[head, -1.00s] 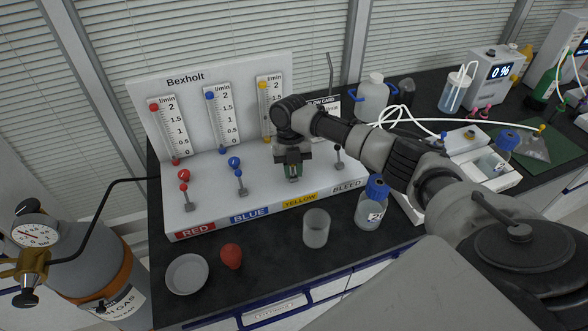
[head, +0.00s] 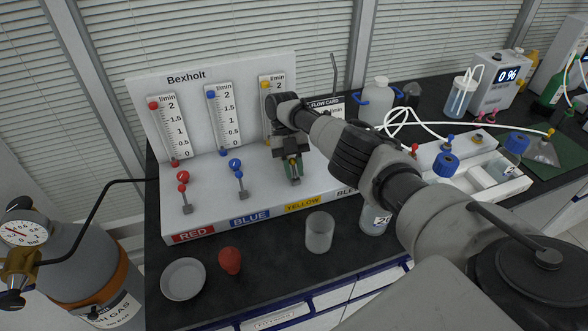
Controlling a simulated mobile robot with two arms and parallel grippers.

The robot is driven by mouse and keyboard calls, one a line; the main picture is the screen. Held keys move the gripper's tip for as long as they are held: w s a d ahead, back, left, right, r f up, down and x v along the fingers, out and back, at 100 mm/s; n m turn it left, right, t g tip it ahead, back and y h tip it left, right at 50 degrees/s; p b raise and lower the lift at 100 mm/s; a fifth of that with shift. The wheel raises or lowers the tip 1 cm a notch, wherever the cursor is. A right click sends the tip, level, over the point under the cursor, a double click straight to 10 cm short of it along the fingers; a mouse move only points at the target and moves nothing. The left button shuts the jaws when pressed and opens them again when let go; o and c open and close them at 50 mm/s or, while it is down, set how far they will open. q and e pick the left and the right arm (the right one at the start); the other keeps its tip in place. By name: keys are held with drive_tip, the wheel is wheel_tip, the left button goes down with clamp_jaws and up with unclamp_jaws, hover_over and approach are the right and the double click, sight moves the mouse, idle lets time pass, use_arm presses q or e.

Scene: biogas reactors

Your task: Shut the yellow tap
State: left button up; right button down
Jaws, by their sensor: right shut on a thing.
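The white Bexholt flow panel (head: 185,77) stands on the dark bench, with red, blue, yellow and bleed labels along its front. My right gripper (head: 293,168) reaches down over the tap above the yellow label (head: 303,204). It is shut on the yellow tap, whose knob is mostly hidden by the fingers. The red tap (head: 184,187) and blue tap (head: 238,174) stand free to the left. My right forearm hides the bleed tap. My left gripper is not in view.
A glass beaker (head: 319,232), a red bulb (head: 230,261) and a white dish (head: 183,279) stand in front of the panel. A gas cylinder (head: 80,262) with a gauge stands at left.

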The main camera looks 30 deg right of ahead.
sight(295, 163)
idle(0.5)
drive_tip(key=c, duration=1)
unclamp_jaws()
wheel_tip(295, 163, up, 5)
drive_tip(key=p, duration=0.4)
drive_tip(key=shift+d+p, duration=0.15)
drive_tip(key=shift+p, duration=0.15)
drive_tip(key=s+d+r+p, duration=0.1)
drive_tip(key=s+r, duration=0.1)
drive_tip(key=s, duration=0.1)
drive_tip(key=s+d+r+p, duration=0.1)
drive_tip(key=s+d+r, duration=0.1)
drive_tip(key=s, duration=0.1)
drive_tip(key=s+d+r+p, duration=0.2)
drive_tip(key=s, duration=0.2)
drive_tip(key=shift+s+d, duration=0.1)
drive_tip(key=shift+d, duration=0.05)
drive_tip(key=shift+f, duration=0.1)
